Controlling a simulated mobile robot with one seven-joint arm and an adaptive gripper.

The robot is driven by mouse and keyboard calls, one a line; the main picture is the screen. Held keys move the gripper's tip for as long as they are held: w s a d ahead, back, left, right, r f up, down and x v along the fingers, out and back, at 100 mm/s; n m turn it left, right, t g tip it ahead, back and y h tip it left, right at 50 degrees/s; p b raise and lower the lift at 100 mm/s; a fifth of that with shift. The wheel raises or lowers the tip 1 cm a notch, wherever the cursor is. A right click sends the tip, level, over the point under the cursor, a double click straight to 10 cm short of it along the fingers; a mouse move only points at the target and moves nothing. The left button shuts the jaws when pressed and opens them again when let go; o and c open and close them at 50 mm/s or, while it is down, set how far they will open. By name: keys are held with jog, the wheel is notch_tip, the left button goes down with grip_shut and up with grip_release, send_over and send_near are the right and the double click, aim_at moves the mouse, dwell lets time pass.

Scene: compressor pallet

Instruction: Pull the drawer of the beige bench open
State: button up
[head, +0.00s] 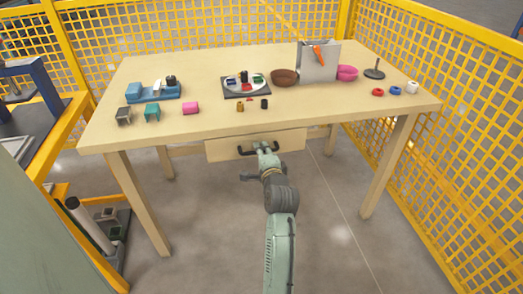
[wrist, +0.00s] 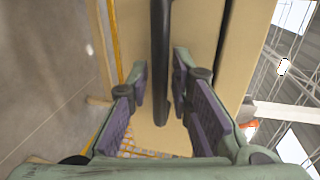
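The beige bench (head: 190,125) stands in front of me. Its drawer (head: 222,150) sits under the front edge of the top and looks shut. The drawer's dark bar handle (head: 243,152) is partly hidden by my gripper (head: 265,149) in the head view. In the wrist view the handle (wrist: 160,60) runs between the two fingers of my gripper (wrist: 160,75), in front of the drawer front (wrist: 195,25). The gripper is open, with a finger on each side of the handle and a small gap showing on both sides.
On the bench top are a blue tool (head: 153,92), a dark tray (head: 246,88), a brown bowl (head: 284,77), a grey box (head: 318,62) and several small parts. Yellow mesh fencing (head: 440,90) closes the back and right. The floor (head: 215,220) below the drawer is clear.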

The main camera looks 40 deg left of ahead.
jog(key=shift+w+a, duration=0.15)
grip_shut()
dwell(0.7)
